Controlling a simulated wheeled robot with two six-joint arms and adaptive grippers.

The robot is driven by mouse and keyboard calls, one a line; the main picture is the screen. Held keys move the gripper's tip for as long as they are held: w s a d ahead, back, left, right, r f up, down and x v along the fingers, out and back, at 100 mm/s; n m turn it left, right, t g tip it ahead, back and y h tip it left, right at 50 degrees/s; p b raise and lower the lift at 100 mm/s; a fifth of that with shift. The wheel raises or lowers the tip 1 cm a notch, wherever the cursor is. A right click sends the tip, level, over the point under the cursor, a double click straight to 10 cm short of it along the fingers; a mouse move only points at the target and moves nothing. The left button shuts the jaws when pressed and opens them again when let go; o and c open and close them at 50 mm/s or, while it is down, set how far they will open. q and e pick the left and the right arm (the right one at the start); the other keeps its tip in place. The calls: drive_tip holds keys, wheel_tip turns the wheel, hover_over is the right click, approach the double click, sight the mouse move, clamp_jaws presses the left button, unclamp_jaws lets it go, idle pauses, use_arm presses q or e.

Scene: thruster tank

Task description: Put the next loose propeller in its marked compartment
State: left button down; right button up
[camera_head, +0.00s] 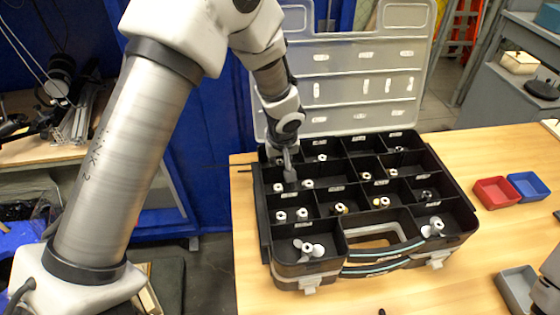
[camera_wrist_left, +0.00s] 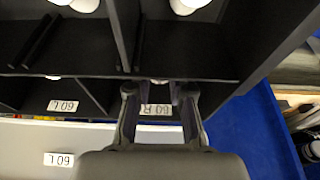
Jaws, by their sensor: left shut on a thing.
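My left gripper (camera_head: 290,177) reaches down into the back left part of the open black case (camera_head: 333,276). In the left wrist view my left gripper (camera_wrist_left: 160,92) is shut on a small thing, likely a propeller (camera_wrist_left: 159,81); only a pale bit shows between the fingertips. It is at the compartment whose label reads 60 R (camera_wrist_left: 155,109), beside one labelled 60 L (camera_wrist_left: 63,105). Whether the held thing touches the compartment floor I cannot tell. Other propellers stand in compartments, such as a large white one (camera_head: 308,248) at front left.
The case's grey lid (camera_head: 345,60) stands open behind it. Thin dark dividers separate the compartments. A red bin (camera_head: 495,192), a blue bin (camera_head: 528,187) and a grey bin (camera_head: 517,290) sit on the wooden table (camera_head: 470,255) at right. Table right of the case is mostly clear.

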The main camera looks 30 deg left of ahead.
use_arm(q)
drive_tip(key=shift+s+r, duration=0.15)
drive_tip(key=shift+s, duration=0.1)
drive_tip(key=c, duration=1)
unclamp_jaws()
drive_tip(key=shift+w+f, duration=0.15)
drive_tip(key=shift+f, duration=0.05)
drive_tip(key=shift+c, duration=0.2)
drive_tip(key=shift+r, duration=0.1)
drive_tip(key=shift+r, duration=0.25)
drive_tip(key=p+v, duration=0.1)
drive_tip(key=v, duration=1)
drive_tip(key=shift+d+r, duration=0.1)
drive_tip(key=shift+r, duration=0.25)
